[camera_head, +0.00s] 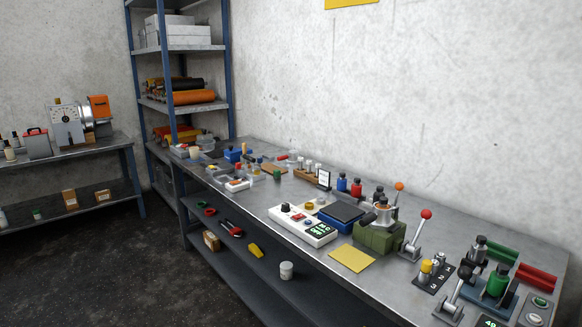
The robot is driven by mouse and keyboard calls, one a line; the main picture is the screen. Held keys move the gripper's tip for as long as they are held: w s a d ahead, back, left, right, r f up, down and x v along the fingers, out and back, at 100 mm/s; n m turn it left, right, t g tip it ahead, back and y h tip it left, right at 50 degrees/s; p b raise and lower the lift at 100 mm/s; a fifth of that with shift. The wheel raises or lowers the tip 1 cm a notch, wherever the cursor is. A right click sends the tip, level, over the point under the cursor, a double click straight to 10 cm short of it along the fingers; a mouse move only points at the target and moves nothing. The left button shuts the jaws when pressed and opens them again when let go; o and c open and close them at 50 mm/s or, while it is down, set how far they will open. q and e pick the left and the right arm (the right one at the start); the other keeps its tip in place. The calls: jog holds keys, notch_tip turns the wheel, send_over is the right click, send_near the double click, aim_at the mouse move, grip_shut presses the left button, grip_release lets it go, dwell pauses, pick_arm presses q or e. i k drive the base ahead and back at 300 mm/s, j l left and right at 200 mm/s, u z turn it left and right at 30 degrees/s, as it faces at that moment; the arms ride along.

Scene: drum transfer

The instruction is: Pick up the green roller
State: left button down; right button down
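A green cylinder (497,280), which looks like the green roller, stands in a blue fixture (470,297) near the right end of the long metal bench. Black-handled parts stand close in front of it and partly cover the fixture. A long green piece (501,252) lies behind it, and a long red piece (536,275) lies to the right of that. I cannot tell for certain which green thing is the roller. Neither of my grippers is in view.
The long bench (510,236) carries a red-knobbed lever (416,236), a green block (379,237), a white control box (302,225) and a yellow sheet (352,258). A side bench (100,151) and a blue-post shelf (180,106) stand left. The floor at lower left is clear.

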aim_at(497, 283)
jog(key=z, duration=1.3)
